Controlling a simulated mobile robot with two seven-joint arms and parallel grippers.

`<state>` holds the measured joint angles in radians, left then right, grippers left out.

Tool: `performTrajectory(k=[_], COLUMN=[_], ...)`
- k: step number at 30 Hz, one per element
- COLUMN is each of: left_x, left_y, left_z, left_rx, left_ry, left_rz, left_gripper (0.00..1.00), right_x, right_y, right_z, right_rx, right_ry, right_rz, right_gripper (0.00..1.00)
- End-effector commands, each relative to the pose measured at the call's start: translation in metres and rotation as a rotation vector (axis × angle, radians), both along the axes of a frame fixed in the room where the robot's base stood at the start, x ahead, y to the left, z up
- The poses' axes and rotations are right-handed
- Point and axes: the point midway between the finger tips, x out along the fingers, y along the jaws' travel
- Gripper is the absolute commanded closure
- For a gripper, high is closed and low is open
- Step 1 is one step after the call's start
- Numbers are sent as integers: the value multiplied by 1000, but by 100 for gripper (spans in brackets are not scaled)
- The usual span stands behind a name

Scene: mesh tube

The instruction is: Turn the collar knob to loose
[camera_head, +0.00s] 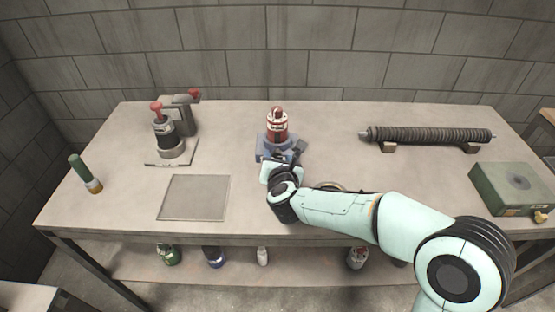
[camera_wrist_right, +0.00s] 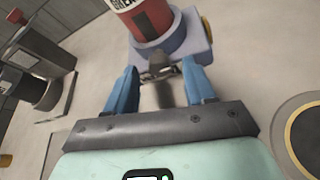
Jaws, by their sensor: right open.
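A red cylinder with a white label band (camera_head: 277,124) stands upright in a blue-grey collar (camera_head: 268,142) at the back middle of the table. In the right wrist view the collar (camera_wrist_right: 186,38) shows close up, with a small grey knob (camera_wrist_right: 160,68) on its near side and a yellow disc on its right side. My right gripper (camera_head: 283,160) is at the collar's near side. In the wrist view its blue fingers (camera_wrist_right: 160,72) are open, one on each side of the knob. I cannot tell whether they touch it. My left gripper is not in view.
A black device with a red knob (camera_head: 165,135) and a flat framed plate (camera_head: 194,198) are on the left, with a green tube (camera_head: 85,173). A ribbed roll (camera_head: 430,136) and a green box (camera_head: 512,188) are on the right. My arm partly covers a ring (camera_wrist_right: 305,138).

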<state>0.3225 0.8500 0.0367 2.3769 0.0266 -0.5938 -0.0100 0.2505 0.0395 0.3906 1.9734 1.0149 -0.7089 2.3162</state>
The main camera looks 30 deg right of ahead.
Motion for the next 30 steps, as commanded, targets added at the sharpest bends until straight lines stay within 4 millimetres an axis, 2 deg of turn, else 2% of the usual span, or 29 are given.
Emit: performTrajectory(k=[9, 11, 12, 14, 15, 23, 30], left_x=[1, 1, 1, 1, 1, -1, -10], left_y=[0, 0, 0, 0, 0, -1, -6], left_z=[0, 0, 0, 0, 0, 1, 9], left_rx=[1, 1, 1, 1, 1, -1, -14], left_ry=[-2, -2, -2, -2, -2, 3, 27], left_rz=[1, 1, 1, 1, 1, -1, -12], left_gripper=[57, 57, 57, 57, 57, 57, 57], right_x=[3, 3, 3, 2, 2, 3, 3], right_y=[-1, -1, -1, -1, -1, -1, 1], right_z=[-1, -1, -1, -1, -1, -1, 1], right_rx=[-1, -1, -1, -1, -1, -13, -100], right_ry=[0, -1, -1, -1, -1, 8, 62], right_rz=[0, 0, 0, 0, 0, 0, 2], right_gripper=[46, 62, 75, 95, 100, 100, 100])
